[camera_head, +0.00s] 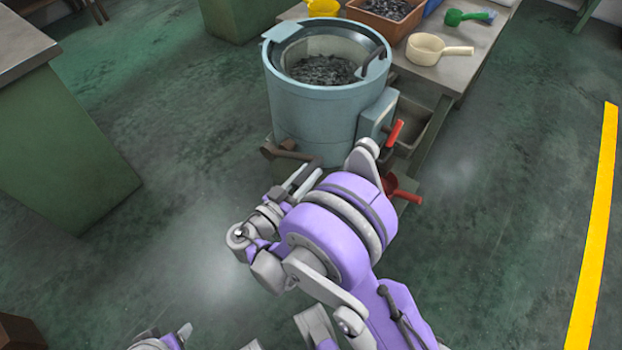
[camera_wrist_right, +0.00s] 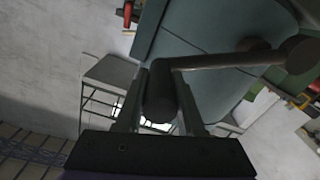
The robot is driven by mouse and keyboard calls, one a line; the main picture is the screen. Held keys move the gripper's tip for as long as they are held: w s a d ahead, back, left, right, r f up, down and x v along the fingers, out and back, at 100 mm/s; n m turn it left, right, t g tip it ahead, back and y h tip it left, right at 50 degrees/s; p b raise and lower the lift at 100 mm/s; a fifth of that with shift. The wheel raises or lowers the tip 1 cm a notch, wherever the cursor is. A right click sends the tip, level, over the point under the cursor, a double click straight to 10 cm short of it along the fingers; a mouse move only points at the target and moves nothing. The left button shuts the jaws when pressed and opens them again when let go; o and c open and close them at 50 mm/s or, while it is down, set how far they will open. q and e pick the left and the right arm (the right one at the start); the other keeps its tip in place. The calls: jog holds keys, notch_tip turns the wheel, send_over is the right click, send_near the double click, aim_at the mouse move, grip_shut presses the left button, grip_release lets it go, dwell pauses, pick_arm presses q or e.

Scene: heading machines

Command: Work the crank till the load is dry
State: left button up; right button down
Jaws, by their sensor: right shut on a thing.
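A light blue round drum machine (camera_head: 310,112) stands at the upper middle of the head view. Its top is open and dark small metal pieces (camera_head: 322,70) lie in its basket; I cannot tell whether they are wet. A dark brown crank (camera_head: 285,150) sticks out low on the near side. My right gripper (camera_head: 302,180) is beside it, partly hidden by its own arm. In the right wrist view the crank's grip (camera_wrist_right: 160,96) is between the two fingers, which are shut on it. A part of my left arm shows at the bottom left edge; its jaws are unclear.
A red lever (camera_head: 394,133) and a red handled part (camera_head: 402,190) are at the machine's right. A table (camera_head: 455,68) behind holds a cream ladle (camera_head: 437,49), a brown crate (camera_head: 384,32) and a green scoop (camera_head: 468,16). A green bench (camera_head: 70,150) stands left. Floor right is clear.

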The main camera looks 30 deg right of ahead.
jog(key=w+a+r+n+p, duration=0.3)
jog(key=w+a+r+n, duration=0.2)
jog(key=w+r+n, duration=0.3)
jog(key=shift+w+r+n+p, duration=0.25)
jog(key=shift+w+n, duration=0.85)
jog(key=shift+w, duration=1.1)
jog(key=shift+a, duration=0.1)
jog(key=c, duration=0.5)
grip_release()
jog(key=v, duration=1)
jog(key=shift+s+a+p, duration=0.15)
jog(key=shift+a+p, duration=0.15)
jog(key=shift+a, duration=0.1)
